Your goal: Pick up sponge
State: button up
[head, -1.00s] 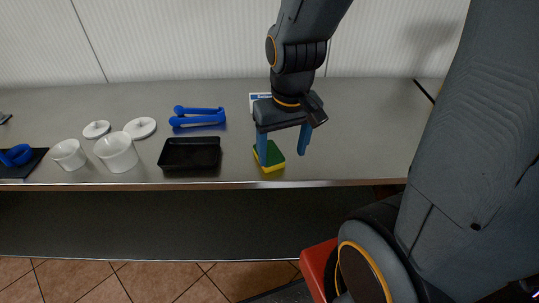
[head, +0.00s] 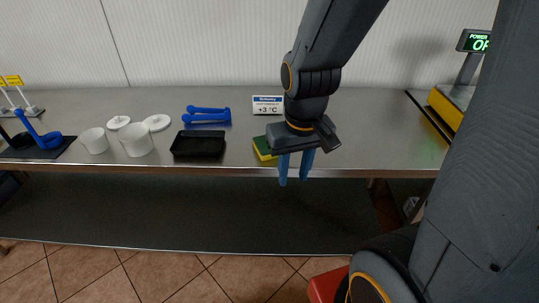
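The sponge (head: 263,149) is yellow with a dark green top and lies on the steel counter near its front edge, right of the black tray. My gripper (head: 294,183) has two blue fingers pointing down, with a gap between them and nothing held. In the picture it is just right of the sponge, and its fingertips show below the counter's front edge line. The gripper body covers the sponge's right part. How far the fingers are from the counter cannot be told.
On the steel counter (head: 350,140) stand a black tray (head: 198,144), blue tongs (head: 206,116), white cups (head: 136,141) with lids (head: 156,122), and a small sign (head: 267,105). A scale (head: 447,107) stands at the right. A dark mat (head: 25,146) with blue tools lies at the left.

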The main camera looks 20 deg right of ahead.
aim_at(259, 144)
jog(key=i, duration=0.45)
jog(key=z, duration=1.05)
